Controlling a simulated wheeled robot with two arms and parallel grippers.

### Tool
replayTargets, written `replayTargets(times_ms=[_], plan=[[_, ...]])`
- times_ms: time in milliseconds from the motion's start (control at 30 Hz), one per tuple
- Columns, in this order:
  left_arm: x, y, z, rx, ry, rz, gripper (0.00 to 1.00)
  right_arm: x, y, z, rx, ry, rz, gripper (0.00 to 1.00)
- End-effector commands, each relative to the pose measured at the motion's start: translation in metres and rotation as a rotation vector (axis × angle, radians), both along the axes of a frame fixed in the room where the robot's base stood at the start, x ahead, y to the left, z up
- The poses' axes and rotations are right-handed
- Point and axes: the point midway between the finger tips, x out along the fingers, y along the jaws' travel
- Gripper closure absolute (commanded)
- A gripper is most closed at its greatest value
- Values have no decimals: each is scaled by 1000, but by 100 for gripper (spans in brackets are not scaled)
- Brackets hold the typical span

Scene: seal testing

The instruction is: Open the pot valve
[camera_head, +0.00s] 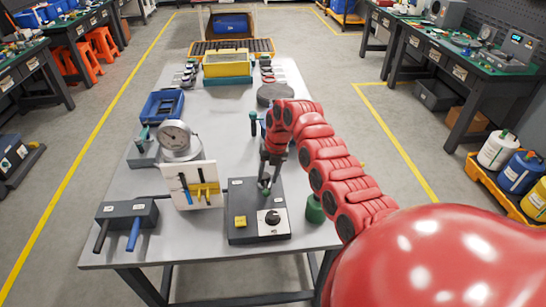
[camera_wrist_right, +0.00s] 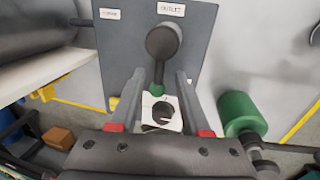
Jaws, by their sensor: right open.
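A dark grey box (camera_head: 238,196) with a yellow square and a black knob (camera_head: 272,217) stands near the table's front edge. It also shows in the right wrist view as a grey face (camera_wrist_right: 120,50) with two white labels. A lever (camera_wrist_right: 160,60) with a dark round end and a green tip rises from it. My right gripper (camera_head: 265,180) is over the box, and in the right wrist view its open fingers (camera_wrist_right: 157,95) stand either side of the green tip. I cannot tell whether they touch it. No label readable here names the pot valve. My left gripper is not in view.
A round gauge (camera_head: 174,134), a white board with tools (camera_head: 190,186) and a black block with two handles (camera_head: 127,213) stand to the left. A green cylinder (camera_wrist_right: 240,112) is close to the right of my gripper. A yellow bin (camera_head: 227,64) stands far back.

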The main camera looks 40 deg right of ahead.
Motion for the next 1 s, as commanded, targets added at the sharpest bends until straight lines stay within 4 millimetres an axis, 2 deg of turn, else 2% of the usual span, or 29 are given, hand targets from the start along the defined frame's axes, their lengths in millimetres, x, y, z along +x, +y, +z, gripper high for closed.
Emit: replayTargets(times_ms=[300,600,800,1000], plan=[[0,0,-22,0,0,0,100,-7,-13,71,-6,-5,1,53],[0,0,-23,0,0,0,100,-14,-22,124,-5,3,1,53],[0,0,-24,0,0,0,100,-17,-25,145,-2,5,0,53],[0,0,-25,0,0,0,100,-17,-25,152,2,3,1,53]])
